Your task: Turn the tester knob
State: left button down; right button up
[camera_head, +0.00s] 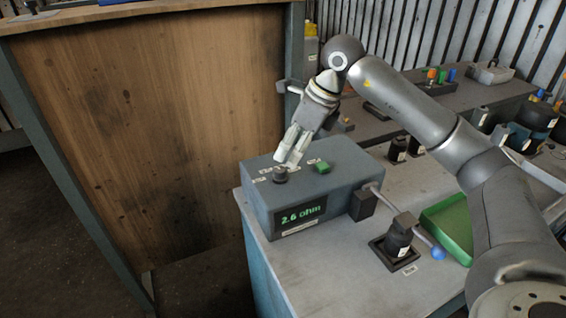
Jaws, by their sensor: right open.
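The tester (335,205) is a grey-blue box on the near corner of the workbench, with a green display reading 2.6 ohm. Its dark round knob (280,175) stands on the top face at the left, beside a green button (322,167). My right gripper (289,160) comes down from above and behind, with its light fingertips just above and behind the knob. It is open, and nothing shows between the fingers. I cannot tell whether a fingertip touches the knob. My left gripper is not in view.
Right of the tester, a lever with a blue ball end (438,254) reaches over a black part (398,241) on a dark base. A green tray (449,226) lies beside it. A tall wooden panel (150,120) stands at the left. Several bottles and parts stand farther back.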

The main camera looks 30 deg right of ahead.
aim_at(280, 169)
jog(key=x, duration=0.5)
jog(key=shift+w+f+p, duration=0.25)
jog(key=shift+f+p, duration=0.15)
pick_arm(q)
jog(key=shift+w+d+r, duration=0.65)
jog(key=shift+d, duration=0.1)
pick_arm(e)
jog(key=shift+w+a+f, duration=0.1)
jog(key=shift+w+f, duration=0.05)
jog(key=shift+f, duration=0.3)
jog(key=c, duration=1)
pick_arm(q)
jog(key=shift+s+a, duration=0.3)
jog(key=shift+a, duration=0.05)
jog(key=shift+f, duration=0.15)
pick_arm(e)
jog(key=n+g+y+b, duration=0.1)
jog(key=n, duration=0.2)
jog(key=shift+w+n, duration=0.1)
jog(key=shift+n, duration=0.3)
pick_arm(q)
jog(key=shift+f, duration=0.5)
pick_arm(e)
jog(key=n+g, duration=0.1)
jog(key=n, duration=0.1)
jog(key=n+g, duration=0.1)
jog(key=n, duration=0.1)
jog(key=shift+w+n+y, duration=0.15)
jog(key=shift+n+y, duration=0.25)
jog(key=shift+n, duration=0.3)
